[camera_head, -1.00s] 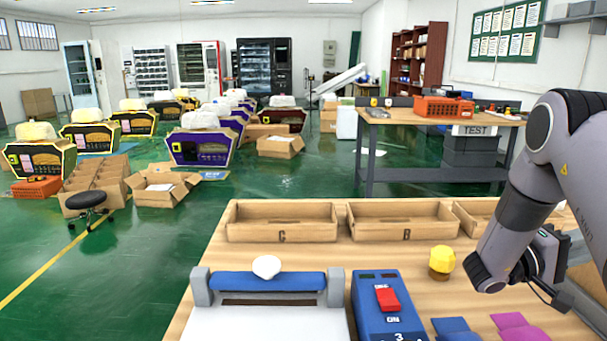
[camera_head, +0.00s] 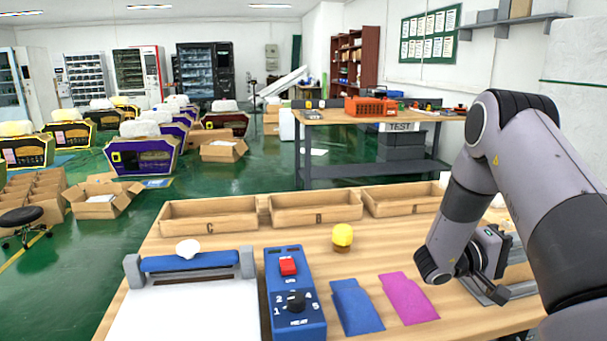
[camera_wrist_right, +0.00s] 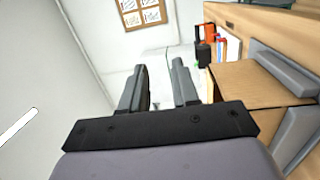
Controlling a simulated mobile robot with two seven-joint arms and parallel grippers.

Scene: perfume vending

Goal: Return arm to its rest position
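My right arm (camera_head: 490,190) comes in from the right in the head view, bent, with its wrist low over the right part of the wooden table (camera_head: 230,234). My left arm and gripper are not in view.
The table holds a sealer with a blue bar (camera_head: 190,262), a blue control box (camera_head: 296,318), a yellow-topped item (camera_head: 342,236), a blue pouch (camera_head: 356,308) and a magenta pouch (camera_head: 408,298). Wooden trays (camera_head: 208,225) line the back edge. A grey fixture (camera_head: 520,288) lies near my wrist.

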